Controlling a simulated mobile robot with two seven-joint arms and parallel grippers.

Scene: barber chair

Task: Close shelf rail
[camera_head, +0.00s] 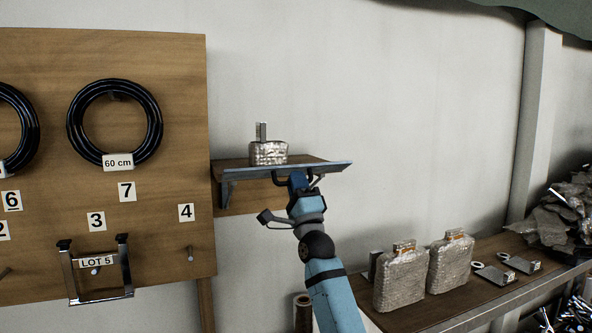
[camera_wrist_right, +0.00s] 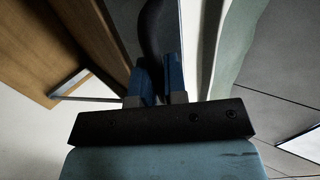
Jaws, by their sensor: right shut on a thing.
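A small wall shelf (camera_head: 232,164) hangs right of the wooden board, with a blue-grey rail (camera_head: 335,166) along its front edge. A dark curved handle (camera_head: 279,180) is at the underside of that front edge. My right gripper (camera_head: 297,182) reaches up from below to the handle. In the right wrist view, the blue fingers are shut on the dark curved handle (camera_wrist_right: 152,35). A silver wrapped package (camera_head: 268,152) stands upright on the shelf behind the rail. My left gripper is in neither view.
A wooden board (camera_head: 165,70) with black hoses and a hanging metal frame (camera_head: 100,285) is on the left. The wall above the shelf is bare.

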